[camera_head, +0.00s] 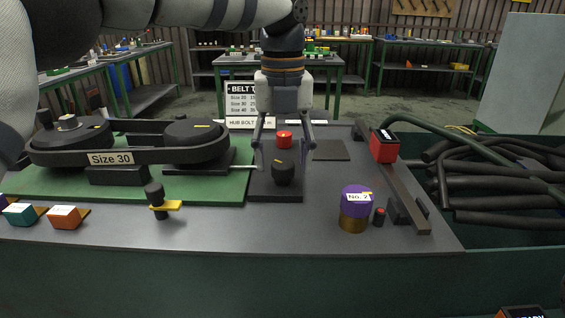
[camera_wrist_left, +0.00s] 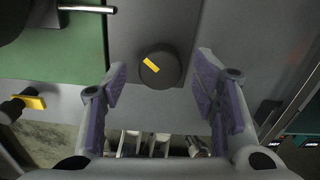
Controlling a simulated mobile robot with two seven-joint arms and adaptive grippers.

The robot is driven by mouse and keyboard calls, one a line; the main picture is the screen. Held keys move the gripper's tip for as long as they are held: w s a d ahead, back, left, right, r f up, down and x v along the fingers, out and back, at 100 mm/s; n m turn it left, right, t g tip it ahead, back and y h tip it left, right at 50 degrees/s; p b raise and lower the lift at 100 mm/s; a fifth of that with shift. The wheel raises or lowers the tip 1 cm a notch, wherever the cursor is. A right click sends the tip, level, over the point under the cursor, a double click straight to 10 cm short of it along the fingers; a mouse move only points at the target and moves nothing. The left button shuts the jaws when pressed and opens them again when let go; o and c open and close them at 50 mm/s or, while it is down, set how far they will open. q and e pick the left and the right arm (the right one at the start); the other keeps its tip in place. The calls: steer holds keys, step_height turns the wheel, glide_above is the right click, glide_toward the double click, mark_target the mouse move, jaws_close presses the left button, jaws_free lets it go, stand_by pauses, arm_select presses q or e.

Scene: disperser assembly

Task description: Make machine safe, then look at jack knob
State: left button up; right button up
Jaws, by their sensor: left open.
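A black round knob (camera_head: 283,174) with a yellow mark stands on a dark plate (camera_head: 262,190) at the middle of the bench. A red button (camera_head: 284,138) sits behind it. My left gripper (camera_head: 283,150) points down over this plate, open, fingers apart on either side. In the left wrist view the knob (camera_wrist_left: 160,66) shows between the open fingers (camera_wrist_left: 161,80), touching neither, its yellow mark slanted. Another black knob (camera_head: 155,192) with a yellow tab stands at the front left; its tab also shows in the left wrist view (camera_wrist_left: 30,101). No label tells which is the jack knob.
A belt labelled Size 30 (camera_head: 110,158) runs around two pulleys on a green plate (camera_head: 225,188) at left. A purple and gold cylinder (camera_head: 355,208), a red box (camera_head: 384,146) and a dark bar (camera_head: 405,190) stand at right. Black hoses (camera_head: 500,180) lie beyond.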

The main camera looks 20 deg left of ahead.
arm_select(q)
steer(key=shift+f, duration=1.1)
steer(key=c, duration=1.2)
steer(key=shift+o, duration=0.2)
steer(key=shift+r, duration=0.1)
